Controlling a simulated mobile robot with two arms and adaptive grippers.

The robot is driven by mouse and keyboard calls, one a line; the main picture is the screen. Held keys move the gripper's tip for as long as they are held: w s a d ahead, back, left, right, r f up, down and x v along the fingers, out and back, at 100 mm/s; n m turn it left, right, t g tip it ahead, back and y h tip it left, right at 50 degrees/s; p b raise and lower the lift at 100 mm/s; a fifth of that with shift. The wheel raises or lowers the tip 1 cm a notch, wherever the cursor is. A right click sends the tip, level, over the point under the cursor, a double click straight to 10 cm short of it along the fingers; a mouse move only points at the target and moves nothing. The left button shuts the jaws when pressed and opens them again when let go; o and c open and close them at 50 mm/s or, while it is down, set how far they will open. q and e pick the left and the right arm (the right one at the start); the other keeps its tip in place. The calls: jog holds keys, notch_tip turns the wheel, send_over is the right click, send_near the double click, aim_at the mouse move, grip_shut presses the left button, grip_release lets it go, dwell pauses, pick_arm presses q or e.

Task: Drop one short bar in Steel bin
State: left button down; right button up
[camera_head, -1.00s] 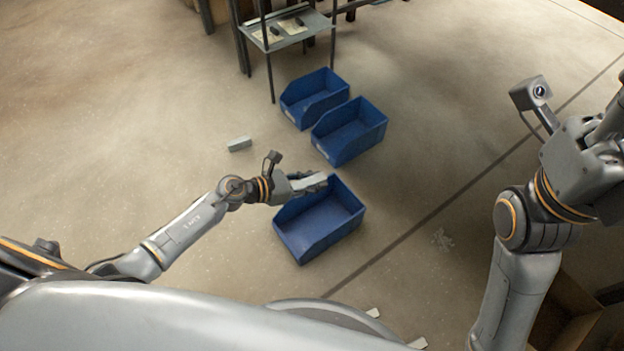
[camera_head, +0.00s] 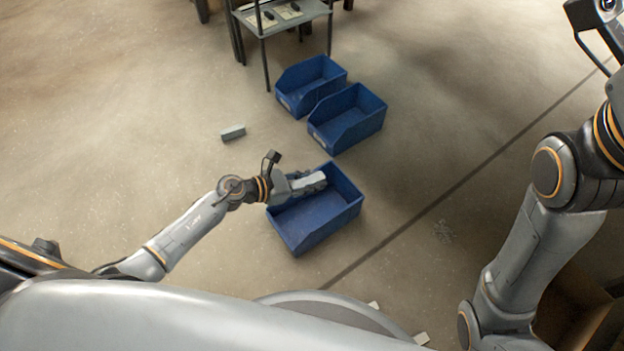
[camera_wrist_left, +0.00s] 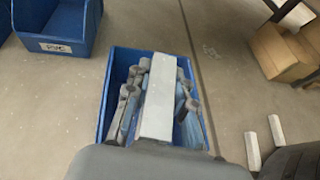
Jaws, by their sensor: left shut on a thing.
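My left gripper (camera_head: 304,184) is shut on a short pale grey bar (camera_wrist_left: 159,95). In the left wrist view the bar lies between the fingers, with the nearest blue bin (camera_wrist_left: 104,95) below it. In the head view the gripper and bar are over the left and back part of that bin (camera_head: 315,212). I see no label on this bin, so I cannot tell if it is Steel. My right arm (camera_head: 550,220) rises at the right; its gripper is out of frame.
Two more blue bins (camera_head: 312,82) (camera_head: 350,118) stand farther back; one reads PVC (camera_wrist_left: 56,47). Another grey bar (camera_head: 233,132) lies on the floor. Cardboard boxes (camera_wrist_left: 278,50) stand right. A small table (camera_head: 285,18) stands behind.

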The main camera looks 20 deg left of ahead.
pick_arm(q)
jog(key=c, duration=1.1)
grip_release()
jog(key=shift+o, duration=0.2)
jog(key=v, duration=1.2)
